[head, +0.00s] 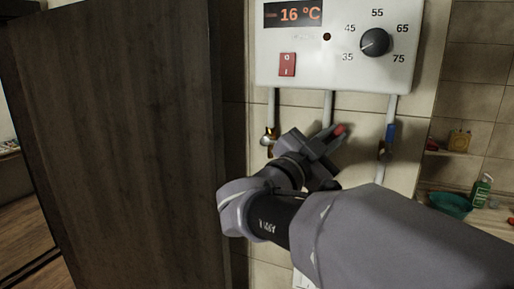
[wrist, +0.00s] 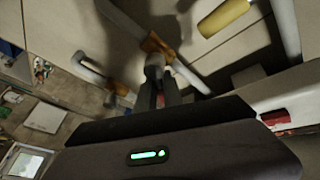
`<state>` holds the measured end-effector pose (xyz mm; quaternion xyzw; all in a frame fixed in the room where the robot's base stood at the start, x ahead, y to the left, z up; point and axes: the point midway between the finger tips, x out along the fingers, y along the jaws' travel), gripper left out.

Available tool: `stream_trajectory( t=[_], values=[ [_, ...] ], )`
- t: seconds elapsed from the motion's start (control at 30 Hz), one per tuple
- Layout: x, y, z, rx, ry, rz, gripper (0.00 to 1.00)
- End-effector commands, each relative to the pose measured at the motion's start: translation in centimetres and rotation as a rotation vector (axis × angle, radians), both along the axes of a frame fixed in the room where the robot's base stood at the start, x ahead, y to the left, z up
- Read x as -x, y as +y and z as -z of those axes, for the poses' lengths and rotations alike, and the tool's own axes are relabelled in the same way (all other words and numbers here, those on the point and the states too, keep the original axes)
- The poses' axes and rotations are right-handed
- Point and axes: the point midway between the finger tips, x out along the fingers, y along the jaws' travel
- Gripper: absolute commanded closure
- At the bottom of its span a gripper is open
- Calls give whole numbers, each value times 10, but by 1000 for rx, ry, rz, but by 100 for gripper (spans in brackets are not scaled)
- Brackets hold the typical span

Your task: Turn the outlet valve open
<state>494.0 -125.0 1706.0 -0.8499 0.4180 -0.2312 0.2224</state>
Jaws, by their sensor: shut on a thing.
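A white water heater (head: 335,75) hangs on the tiled wall, with pipes running down from its underside. My gripper (head: 334,136) is below it at the middle pipe (head: 328,105), where a small red piece (head: 339,130) shows beside the fingers. In the wrist view my gripper (wrist: 160,84) is shut on a grey valve handle (wrist: 154,62), next to a brass-coloured fitting (wrist: 156,44) on a pipe. The fingers and wrist hide the handle in the head view. I cannot tell how far the valve is turned.
A brass valve (head: 269,138) is on the left pipe. A blue piece (head: 390,133) marks the right pipe. The heater has a red switch (head: 287,65) and a dial (head: 374,42). A dark wooden door (head: 115,140) stands close at left; a green bottle (head: 481,190) is at right.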

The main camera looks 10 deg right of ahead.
Motion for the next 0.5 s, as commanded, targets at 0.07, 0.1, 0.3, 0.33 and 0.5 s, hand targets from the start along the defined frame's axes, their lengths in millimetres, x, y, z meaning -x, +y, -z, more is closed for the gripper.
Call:
stream_trajectory(
  t=[0.07,0.1,0.3,0.33,0.5],
  values=[
    [-1,1,4,58,40,0,100],
    [-1,2,3,89,61,1,100],
    [-4,7,-1,237,161,1,100],
    [-5,7,-1,258,174,1,100],
    [-7,10,-2,361,246,1,100]
  ],
)
